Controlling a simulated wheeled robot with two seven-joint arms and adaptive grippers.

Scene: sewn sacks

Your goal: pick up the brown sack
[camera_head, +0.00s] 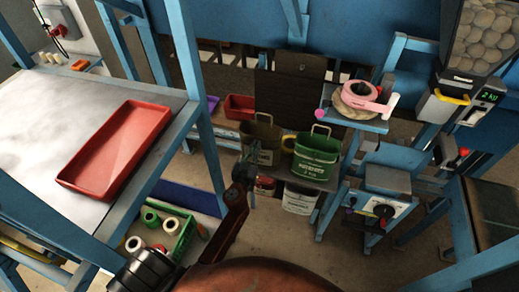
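The brown sack (262,134) stands upright with its handle up on a low shelf, to the left of a green sack (318,158) with white lettering. My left arm comes up from the lower left, and its dark gripper (248,160) is at the front left of the brown sack, covering part of its lower side. I cannot tell whether they touch or whether the fingers are open. My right gripper is not in view.
A red tray (117,150) lies on the table at left. A green crate (163,229) with tape rolls is low beside it. A stand with a pink roll (359,92) and a blue-framed machine are at right. A red bin (240,106) sits behind the brown sack.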

